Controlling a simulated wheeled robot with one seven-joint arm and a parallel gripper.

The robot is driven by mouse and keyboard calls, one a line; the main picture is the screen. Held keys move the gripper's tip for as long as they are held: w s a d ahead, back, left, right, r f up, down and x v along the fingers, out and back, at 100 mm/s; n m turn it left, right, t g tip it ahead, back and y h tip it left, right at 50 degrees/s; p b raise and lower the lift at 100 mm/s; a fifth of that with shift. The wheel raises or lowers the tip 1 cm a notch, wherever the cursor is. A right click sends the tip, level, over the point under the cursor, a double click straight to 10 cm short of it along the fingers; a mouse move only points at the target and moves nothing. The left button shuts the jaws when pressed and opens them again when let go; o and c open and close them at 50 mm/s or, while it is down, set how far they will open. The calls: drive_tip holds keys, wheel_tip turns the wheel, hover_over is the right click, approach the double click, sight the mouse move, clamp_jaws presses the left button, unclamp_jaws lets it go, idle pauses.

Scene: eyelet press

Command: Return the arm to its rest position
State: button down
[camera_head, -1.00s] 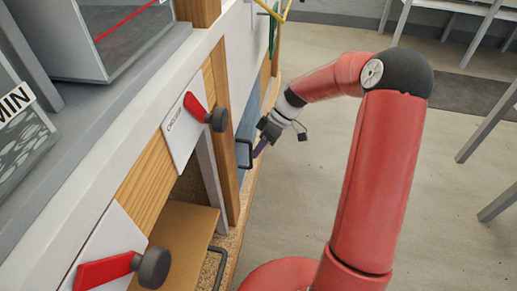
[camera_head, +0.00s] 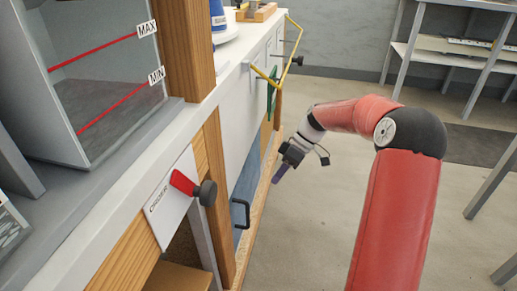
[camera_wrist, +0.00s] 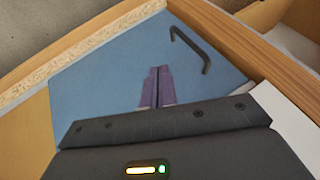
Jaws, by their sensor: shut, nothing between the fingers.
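My gripper (camera_head: 277,175) is at the end of my red arm, in the free space to the right of the bench front. Its purple fingers are together and hold nothing; they also show in the wrist view (camera_wrist: 157,86). In the head view the gripper is apart from the dark handle (camera_head: 240,213) of the blue panel (camera_head: 246,185). In the wrist view the blue panel (camera_wrist: 95,92) fills the background beyond the fingers, and its handle (camera_wrist: 190,48) lies to their upper right.
A yellow bent bar (camera_head: 290,60) juts out farther back. A clear tank (camera_head: 110,75) with MAX and MIN marks stands on the bench. The floor (camera_head: 320,230) beside the bench is clear.

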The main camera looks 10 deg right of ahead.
drive_tip(key=s+a+r+m+t+h+p, duration=0.3)
drive_tip(key=s+r+m+h, duration=0.3)
drive_tip(key=s+r, duration=0.65)
drive_tip(key=s+d+r+m+t, duration=0.1)
drive_tip(key=s+r+m+t, duration=0.1)
drive_tip(key=s, duration=0.6)
drive_tip(key=s+d+r+m+t+h+p, duration=0.1)
drive_tip(key=s+r+m+t, duration=0.1)
drive_tip(key=s+m, duration=0.2)
drive_tip(key=s, duration=0.3)
drive_tip(key=shift+s+r+m+t+p, duration=0.25)
drive_tip(key=shift+s+m+t+p, duration=0.05)
drive_tip(key=shift+s+t, duration=0.1)
